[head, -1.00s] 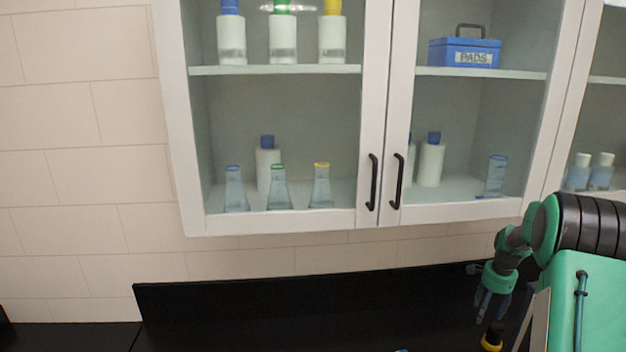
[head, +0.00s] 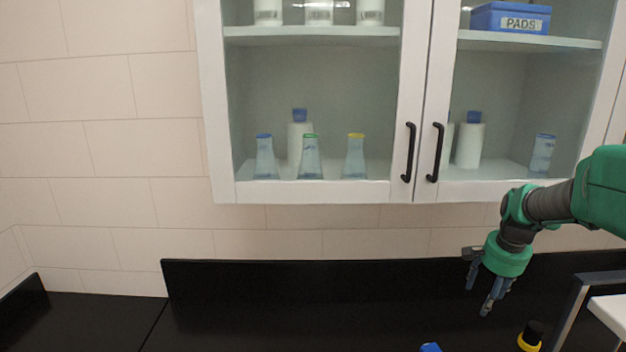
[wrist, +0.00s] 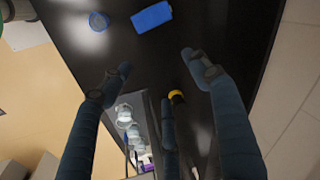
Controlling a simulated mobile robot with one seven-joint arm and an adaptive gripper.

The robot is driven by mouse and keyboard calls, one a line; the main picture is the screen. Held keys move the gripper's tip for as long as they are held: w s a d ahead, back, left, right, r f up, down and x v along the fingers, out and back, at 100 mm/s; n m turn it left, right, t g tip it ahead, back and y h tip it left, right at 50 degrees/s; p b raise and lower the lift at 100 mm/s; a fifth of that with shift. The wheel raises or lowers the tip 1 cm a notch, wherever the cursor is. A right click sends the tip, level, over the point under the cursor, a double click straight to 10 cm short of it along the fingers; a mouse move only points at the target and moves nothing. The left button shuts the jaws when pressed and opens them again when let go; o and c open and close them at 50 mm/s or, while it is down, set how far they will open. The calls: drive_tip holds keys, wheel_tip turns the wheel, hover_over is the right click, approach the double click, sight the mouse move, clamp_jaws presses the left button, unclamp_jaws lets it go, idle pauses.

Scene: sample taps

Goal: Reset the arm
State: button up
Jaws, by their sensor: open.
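My arm, green and dark grey, reaches in from the right in the head view. My gripper (head: 480,285) hangs with its fingers pointing down over the black counter, below the right part of the wall cabinet. In the wrist view my gripper (wrist: 155,85) has its dark blue fingers spread wide, with nothing between them. It is open and empty, apart from the things on the counter.
The black counter (head: 260,300) is clear at left. A yellow-and-black item (head: 530,336) and a blue item (head: 430,347) are near my gripper. In the wrist view are a blue block (wrist: 152,17) and a round blue-rimmed item (wrist: 98,21). The closed glass-door cabinet (head: 310,192) hangs above.

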drive_tip(key=s+a+r+n+t, duration=0.1)
drive_tip(key=s+a+r+n, duration=0.2)
drive_tip(key=s+a+r, duration=0.5)
drive_tip(key=s+a+f+n+t+b, duration=0.1)
drive_tip(key=s+a+n, duration=0.3)
drive_tip(key=s+a, duration=0.4)
drive_tip(key=s+a+f+n+t+b, duration=0.1)
drive_tip(key=s+a+n, duration=0.3)
drive_tip(key=s+a, duration=0.5)
drive_tip(key=s, duration=0.6)
drive_tip(key=shift+s, duration=0.35)
